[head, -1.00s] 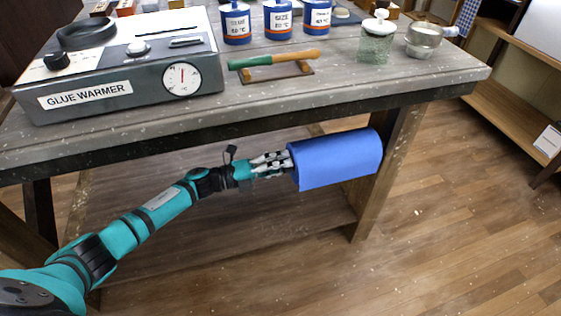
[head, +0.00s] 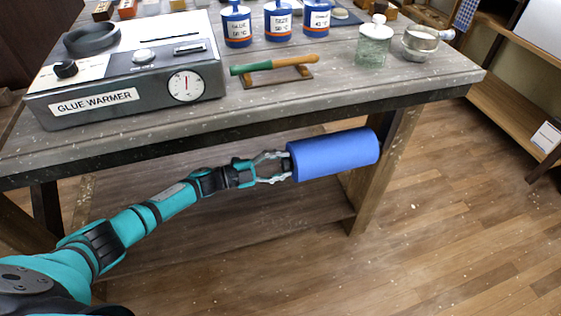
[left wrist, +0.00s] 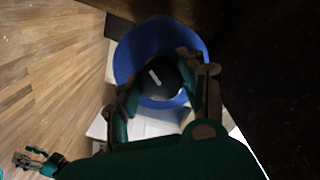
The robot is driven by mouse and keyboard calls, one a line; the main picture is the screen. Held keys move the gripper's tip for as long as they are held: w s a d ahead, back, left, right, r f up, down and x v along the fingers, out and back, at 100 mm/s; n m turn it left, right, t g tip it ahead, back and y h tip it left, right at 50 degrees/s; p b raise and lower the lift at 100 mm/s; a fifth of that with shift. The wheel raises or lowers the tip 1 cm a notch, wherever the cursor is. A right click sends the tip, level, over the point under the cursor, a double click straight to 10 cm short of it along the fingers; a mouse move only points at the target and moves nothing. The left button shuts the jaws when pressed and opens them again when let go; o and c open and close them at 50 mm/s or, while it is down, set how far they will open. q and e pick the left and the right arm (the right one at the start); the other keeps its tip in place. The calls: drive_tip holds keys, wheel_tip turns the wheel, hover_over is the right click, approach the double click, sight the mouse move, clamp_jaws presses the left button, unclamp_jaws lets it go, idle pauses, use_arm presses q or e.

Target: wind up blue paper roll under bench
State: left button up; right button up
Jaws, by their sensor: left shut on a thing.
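The blue paper roll (head: 335,154) hangs level under the bench top (head: 420,85), near the right leg. Its sheet lies close around it, with no loose flap showing. My left gripper (head: 284,166) is at the roll's left end. In the left wrist view, the blue roll (left wrist: 128,62) shows end-on around a dark round end piece (left wrist: 160,78) with a pale mark. My left fingers (left wrist: 158,88) are shut on that end piece, one on each side. My right gripper (left wrist: 30,160) is small at the lower left there, apart from the roll, its fingers seemingly spread and empty.
On the bench stand a glue warmer (head: 130,75), several blue-and-white pots (head: 278,22), a green-handled tool (head: 275,66) on a rest, a glass jar (head: 373,47) and a metal pan (head: 420,42). A lower shelf (head: 240,232) lies below the roll. Floor is clear at right.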

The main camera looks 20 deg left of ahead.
use_arm(q)
drive_tip(key=shift+a+n, duration=0.1)
drive_tip(key=shift+n, duration=0.8)
use_arm(e)
drive_tip(key=shift+s+d+f, duration=0.1)
drive_tip(key=shift+s+f, duration=0.55)
drive_tip(key=shift+f, duration=0.05)
use_arm(q)
drive_tip(key=o, duration=1.2)
drive_tip(key=v, duration=1.2)
